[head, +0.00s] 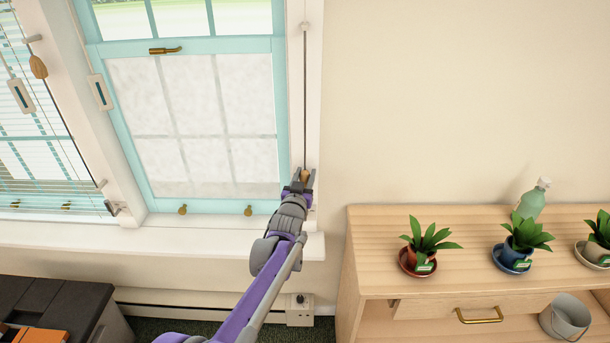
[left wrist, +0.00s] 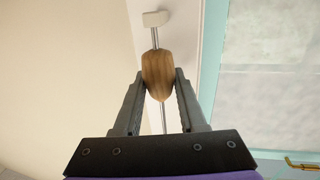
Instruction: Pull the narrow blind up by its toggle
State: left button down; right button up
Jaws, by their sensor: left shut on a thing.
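A wooden toggle (head: 305,175) hangs on a straight cord (head: 304,100) at the right side of the teal-framed window (head: 190,100). My left gripper (head: 303,180) is shut on this toggle, low on the window's right trim. In the left wrist view the brown toggle (left wrist: 157,75) sits between the two fingers (left wrist: 158,92), with the cord running out at both ends. No slats show across the teal-framed window's visible panes. The narrow blind itself cannot be made out. My right gripper is not in view.
Another window at the left has a slatted blind (head: 35,150) and its own wooden toggle (head: 38,66). The sill (head: 180,235) lies below. A wooden cabinet (head: 375,218) at right bears potted plants (head: 425,245) and a spray bottle (head: 532,200). The wall right of the cord is bare.

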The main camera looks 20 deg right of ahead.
pick_arm(q)
jog(key=shift+c, duration=2.2)
grip_release()
jog(key=shift+f, duration=0.3)
jog(key=shift+r, duration=0.1)
jog(key=v, duration=1)
jog(key=shift+s+a, duration=0.15)
jog(key=shift+s, duration=0.2)
